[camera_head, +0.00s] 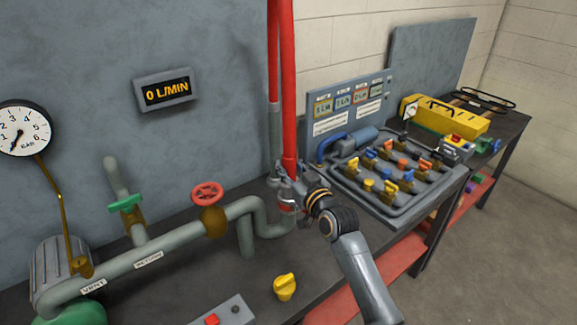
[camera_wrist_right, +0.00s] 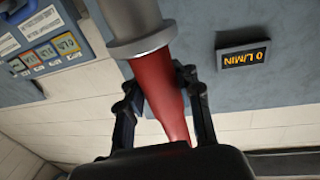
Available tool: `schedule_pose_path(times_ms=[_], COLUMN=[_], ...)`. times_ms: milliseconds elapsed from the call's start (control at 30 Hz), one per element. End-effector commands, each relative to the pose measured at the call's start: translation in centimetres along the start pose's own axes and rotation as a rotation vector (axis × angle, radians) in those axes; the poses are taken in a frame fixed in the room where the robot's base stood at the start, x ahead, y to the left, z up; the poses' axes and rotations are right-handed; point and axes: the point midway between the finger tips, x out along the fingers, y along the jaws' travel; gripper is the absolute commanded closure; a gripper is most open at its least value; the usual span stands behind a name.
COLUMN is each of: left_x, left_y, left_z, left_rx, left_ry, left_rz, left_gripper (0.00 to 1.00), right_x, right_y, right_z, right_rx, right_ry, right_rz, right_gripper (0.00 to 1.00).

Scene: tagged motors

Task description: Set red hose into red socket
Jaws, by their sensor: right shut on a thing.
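The red hose (camera_head: 288,95) hangs down from the top of the head view, in front of the grey wall. My right gripper (camera_head: 283,178) is shut around its lower end. In the right wrist view, the red hose (camera_wrist_right: 166,92) passes between the two fingers of my right gripper (camera_wrist_right: 160,95), with a wide grey metal collar (camera_wrist_right: 143,42) beyond them. A red-banded pipe end, which looks like the red socket (camera_head: 287,208), shows just below the gripper. The gripper partly hides it, and I cannot tell whether the hose touches it. My left gripper is out of view.
A grey pipe with a red valve wheel (camera_head: 207,193) and a green handle (camera_head: 126,203) runs along the bench to the left. A flow display (camera_head: 165,90) reads 0 L/MIN. A board of coloured valves (camera_head: 385,175) stands right. A yellow knob (camera_head: 285,287) is in front.

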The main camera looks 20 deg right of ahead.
Motion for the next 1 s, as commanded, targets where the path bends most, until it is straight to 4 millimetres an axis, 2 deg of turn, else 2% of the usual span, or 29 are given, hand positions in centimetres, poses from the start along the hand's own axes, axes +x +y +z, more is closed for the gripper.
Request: schedule_pose_path(times_ms=[1000], left_x=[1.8], left_y=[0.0], left_z=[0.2], left_rx=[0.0], left_ry=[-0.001], left_rz=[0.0], left_gripper=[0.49], right_x=[0.0], right_y=[0.0], right_z=[2.5], right_rx=[-0.001], right_ry=[0.003], right_rz=[0.0], right_gripper=[1.0])
